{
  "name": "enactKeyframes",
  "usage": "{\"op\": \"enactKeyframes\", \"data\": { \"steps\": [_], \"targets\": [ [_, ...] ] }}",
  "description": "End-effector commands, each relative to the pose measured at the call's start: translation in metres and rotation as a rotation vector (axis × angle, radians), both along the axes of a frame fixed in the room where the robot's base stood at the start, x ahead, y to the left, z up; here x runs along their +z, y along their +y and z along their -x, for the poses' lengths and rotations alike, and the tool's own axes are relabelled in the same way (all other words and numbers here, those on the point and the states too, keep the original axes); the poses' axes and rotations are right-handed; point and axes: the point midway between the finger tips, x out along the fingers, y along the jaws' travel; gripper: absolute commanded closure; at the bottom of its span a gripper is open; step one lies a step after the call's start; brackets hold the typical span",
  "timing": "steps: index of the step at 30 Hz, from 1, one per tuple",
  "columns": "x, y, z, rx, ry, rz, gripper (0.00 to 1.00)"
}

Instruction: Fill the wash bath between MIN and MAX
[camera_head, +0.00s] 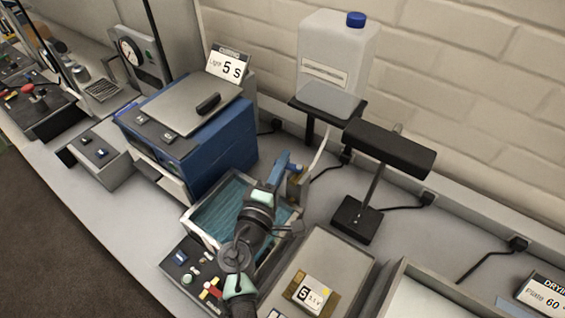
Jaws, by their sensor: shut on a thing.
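The wash bath (207,237) is an open, pale-rimmed rectangular tank in the middle of the bench. Teal-blue shows inside it; the liquid level and any MIN or MAX marks cannot be made out. A translucent jug (338,50) with a blue cap stands on a dark raised stand behind it. A pale hose (321,146) comes down from the jug toward the bath. My arm crosses over the bath and hides part of it. My gripper (291,172) is at the bath's back right, shut on a small fitting at the hose's lower end, which is mostly hidden.
A blue box unit (222,148) with a grey lid and a "5 S" card stands behind left of the bath. A black lamp (388,150) stands to the right. A grey tray (335,262) lies at the front right. A control panel (185,265) sits at the front left.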

Motion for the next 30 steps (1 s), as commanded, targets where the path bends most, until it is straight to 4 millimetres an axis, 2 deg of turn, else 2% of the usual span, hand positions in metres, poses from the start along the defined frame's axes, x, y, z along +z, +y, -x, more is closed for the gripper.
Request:
{"op": "enactKeyframes", "data": {
  "steps": [13,26,27,30],
  "targets": [
    [-0.0021,-0.0036,-0.0094,-0.238,-0.006,0.0,1.0],
    [0.0008,-0.0047,-0.009,-0.271,-0.001,0.0,1.0],
    [0.0008,-0.0048,-0.0089,-0.271,-0.001,0.0,0.78],
    [0.0007,-0.0047,-0.0089,-0.271,-0.001,0.0,0.6]
  ]
}}
